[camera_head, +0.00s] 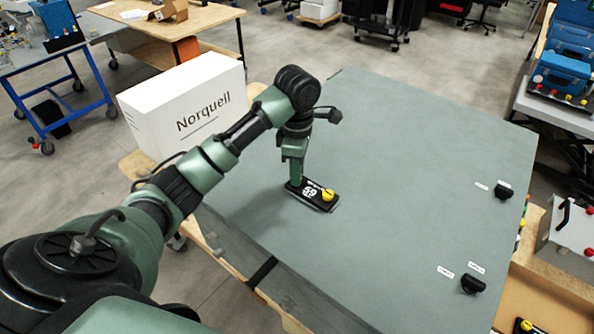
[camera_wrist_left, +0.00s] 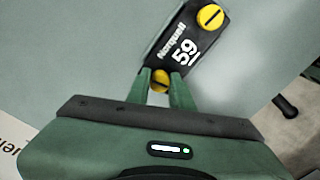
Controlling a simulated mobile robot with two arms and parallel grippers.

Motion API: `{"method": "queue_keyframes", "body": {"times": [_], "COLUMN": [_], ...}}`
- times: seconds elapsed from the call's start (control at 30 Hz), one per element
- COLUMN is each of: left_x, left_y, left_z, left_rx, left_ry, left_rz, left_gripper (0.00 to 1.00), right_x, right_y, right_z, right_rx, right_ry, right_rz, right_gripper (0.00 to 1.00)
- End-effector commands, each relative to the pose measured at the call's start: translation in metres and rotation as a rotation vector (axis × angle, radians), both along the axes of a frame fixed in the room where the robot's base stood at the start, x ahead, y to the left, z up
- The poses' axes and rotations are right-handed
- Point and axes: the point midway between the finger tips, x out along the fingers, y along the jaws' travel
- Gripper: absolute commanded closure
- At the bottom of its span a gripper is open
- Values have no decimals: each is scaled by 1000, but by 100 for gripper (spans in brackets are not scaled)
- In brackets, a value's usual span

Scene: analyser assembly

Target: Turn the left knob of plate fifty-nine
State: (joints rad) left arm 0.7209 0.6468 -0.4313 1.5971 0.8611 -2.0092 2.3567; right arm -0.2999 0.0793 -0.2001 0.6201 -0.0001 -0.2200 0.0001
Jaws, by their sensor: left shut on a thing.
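Plate fifty-nine (camera_head: 311,190) is a small black plate marked "59" on the grey-green table top. It also shows in the left wrist view (camera_wrist_left: 184,45), where "Norquell 59" is readable. It has two yellow knobs. One knob (camera_head: 328,195) stands free at the plate's right end in the head view, and at the far end in the wrist view (camera_wrist_left: 209,17). The other knob (camera_wrist_left: 160,80) sits between the fingers of my left gripper (camera_wrist_left: 160,82), which is shut on it. In the head view my left gripper (camera_head: 295,175) hides this knob. My right gripper is not in view.
A large white "Norquell" box (camera_head: 185,105) stands left of my arm at the table's edge. The table top (camera_head: 400,150) is clear around the plate. Black knobs with white labels sit at the right, one upper (camera_head: 503,191) and one lower (camera_head: 472,284).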

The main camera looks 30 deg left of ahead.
Motion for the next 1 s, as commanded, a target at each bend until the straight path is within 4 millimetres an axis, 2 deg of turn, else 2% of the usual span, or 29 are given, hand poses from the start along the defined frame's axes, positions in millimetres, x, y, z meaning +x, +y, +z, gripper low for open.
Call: {"method": "queue_keyframes", "body": {"times": [0.03,0.6,1.0], "left_x": [-4,-3,-2], "left_y": [-2,-2,-1], "left_z": [-6,-6,-7], "left_rx": [-2,0,0], "left_ry": [17,16,15], "left_rz": [37,512,648], "left_gripper": [100,100,100], "right_x": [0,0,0], "right_y": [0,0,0], "right_z": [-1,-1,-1], "right_rx": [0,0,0], "right_ry": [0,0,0], "right_rz": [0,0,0], "right_gripper": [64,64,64]}}
